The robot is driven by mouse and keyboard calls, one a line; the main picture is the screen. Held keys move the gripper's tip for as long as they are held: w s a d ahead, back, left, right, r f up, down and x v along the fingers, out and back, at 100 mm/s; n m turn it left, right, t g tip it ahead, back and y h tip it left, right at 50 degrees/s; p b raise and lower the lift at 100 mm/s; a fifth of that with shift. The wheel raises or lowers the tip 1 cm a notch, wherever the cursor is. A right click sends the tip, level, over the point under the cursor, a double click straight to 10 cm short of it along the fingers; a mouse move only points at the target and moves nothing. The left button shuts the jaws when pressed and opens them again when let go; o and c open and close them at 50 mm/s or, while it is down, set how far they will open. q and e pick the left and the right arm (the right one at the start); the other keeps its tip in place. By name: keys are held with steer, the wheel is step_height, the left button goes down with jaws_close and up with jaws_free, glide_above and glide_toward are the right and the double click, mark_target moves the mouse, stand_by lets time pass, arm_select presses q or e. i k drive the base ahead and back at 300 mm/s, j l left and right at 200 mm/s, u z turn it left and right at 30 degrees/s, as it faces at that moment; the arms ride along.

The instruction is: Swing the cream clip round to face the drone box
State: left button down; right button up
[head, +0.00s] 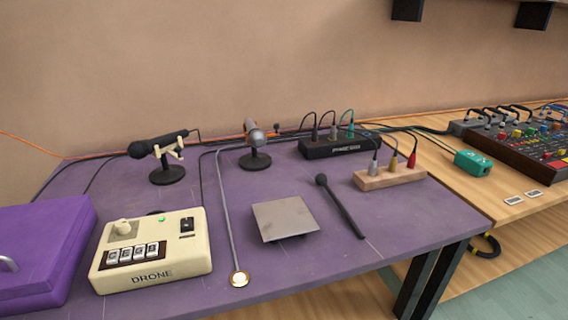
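The cream clip (170,149) sits on a small black round-based stand at the back left of the purple table. It holds a black microphone (158,144), whose head points left in the view and whose cable end points right. The cream drone box (152,257), labelled DRONE, lies in front of the clip at the front left of the table. It has a knob, several buttons, a switch and a green light. Neither of my grippers is in view.
A purple case (40,240) stands left of the drone box. A silver microphone (253,132) on a stand, a grey plate (285,218), a black beater (340,206), a wooden jack block (390,177) and a black jack box (340,146) stand right. Cables run behind.

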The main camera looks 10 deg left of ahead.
mark_target(178, 147)
steer(key=k+j+z, duration=0.3)
steer(key=k+j, duration=0.8)
steer(key=k, duration=0.15)
